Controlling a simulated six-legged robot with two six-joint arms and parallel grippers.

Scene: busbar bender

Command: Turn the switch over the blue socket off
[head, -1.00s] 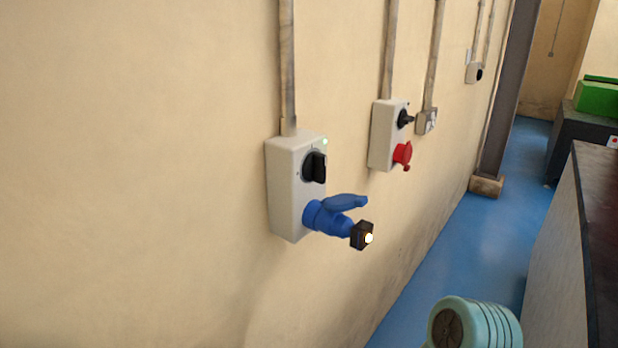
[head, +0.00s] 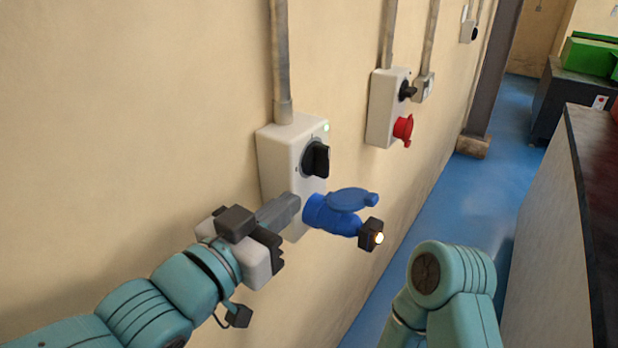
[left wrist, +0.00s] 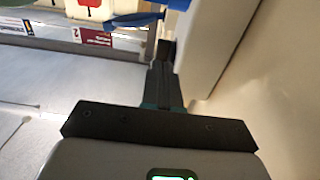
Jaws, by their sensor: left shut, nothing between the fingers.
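The black rotary switch (head: 316,159) sits on the upper front of a white wall box (head: 283,150), and its handle looks upright. My left gripper (head: 292,206) is shut and empty, at the lower left of the box, below the switch and left of the socket. I cannot tell whether it touches the box. In the left wrist view the shut fingers (left wrist: 164,75) point up beside the pale box side (left wrist: 218,40). My right gripper is not visible.
A second box (head: 384,108) with a red socket (head: 403,130) is farther along the wall. A small dark block with a lit face (head: 371,235) is by the blue socket. A counter (head: 560,210) stands at right. Blue floor lies between.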

